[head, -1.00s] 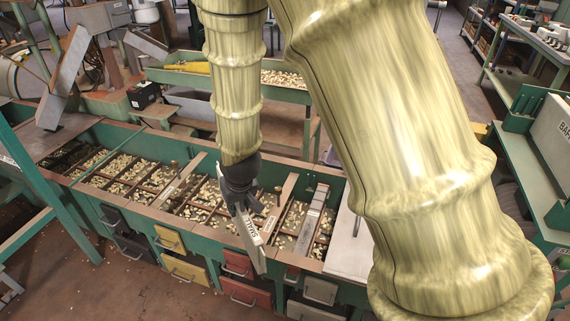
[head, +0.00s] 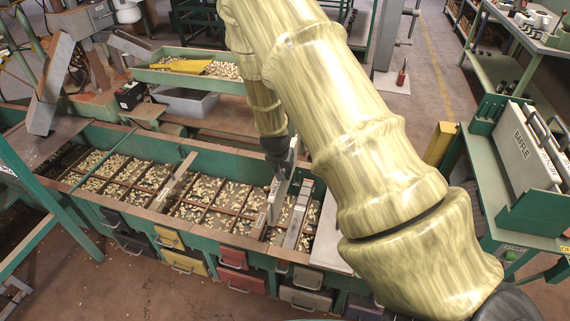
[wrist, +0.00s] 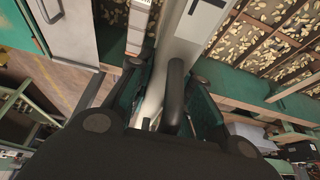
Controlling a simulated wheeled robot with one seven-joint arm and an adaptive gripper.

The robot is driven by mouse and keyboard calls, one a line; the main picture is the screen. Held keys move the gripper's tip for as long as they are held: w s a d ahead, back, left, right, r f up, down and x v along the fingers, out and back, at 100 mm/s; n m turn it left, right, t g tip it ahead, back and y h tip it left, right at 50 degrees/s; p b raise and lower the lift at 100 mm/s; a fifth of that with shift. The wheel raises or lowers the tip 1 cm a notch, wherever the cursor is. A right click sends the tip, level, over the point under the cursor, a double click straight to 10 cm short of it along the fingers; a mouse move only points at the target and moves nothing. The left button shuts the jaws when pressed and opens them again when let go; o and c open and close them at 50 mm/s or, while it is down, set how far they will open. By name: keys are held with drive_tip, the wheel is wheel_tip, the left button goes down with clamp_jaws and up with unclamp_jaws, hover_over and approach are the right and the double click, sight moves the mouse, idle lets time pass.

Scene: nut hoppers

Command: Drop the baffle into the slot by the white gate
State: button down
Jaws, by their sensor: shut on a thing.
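My gripper (head: 277,158) is shut on the handle (wrist: 175,92) of the baffle (head: 277,198), a pale grey plate with dark lettering. The baffle hangs roughly upright over the right part of the long green nut hopper (head: 205,253). In the wrist view the baffle (wrist: 190,38) extends away from my fingers, above the nut bins. Its lower edge is near a wooden cross strip (head: 259,225); I cannot tell whether it is in a slot. Pale grey drawer-like gates (head: 307,300) are at the lower right of the hopper front, right of the red ones.
A grey cross strip (head: 298,217) lies just right of the baffle. Red (head: 233,258), yellow (head: 169,238) and black gates line the front. A green stand at right holds plates marked BAFFLE (head: 522,150). A nut tray (head: 190,82) stands behind.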

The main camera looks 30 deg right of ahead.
drive_tip(key=shift+d+f+b, duration=0.2)
drive_tip(key=shift+f+b, duration=0.8)
drive_tip(key=shift+f, duration=0.25)
drive_tip(key=shift+d+f+b, duration=0.15)
drive_tip(key=shift+f+b, duration=0.85)
drive_tip(key=shift+f, duration=0.25)
drive_tip(key=shift+p, duration=0.35)
drive_tip(key=shift+f, duration=0.15)
drive_tip(key=shift+f+b, duration=1.15)
drive_tip(key=shift+f, duration=1.8)
drive_tip(key=shift+f, duration=0.45)
drive_tip(key=shift+f, duration=0.7)
drive_tip(key=shift+f+b, duration=0.3)
drive_tip(key=shift+b, duration=0.1)
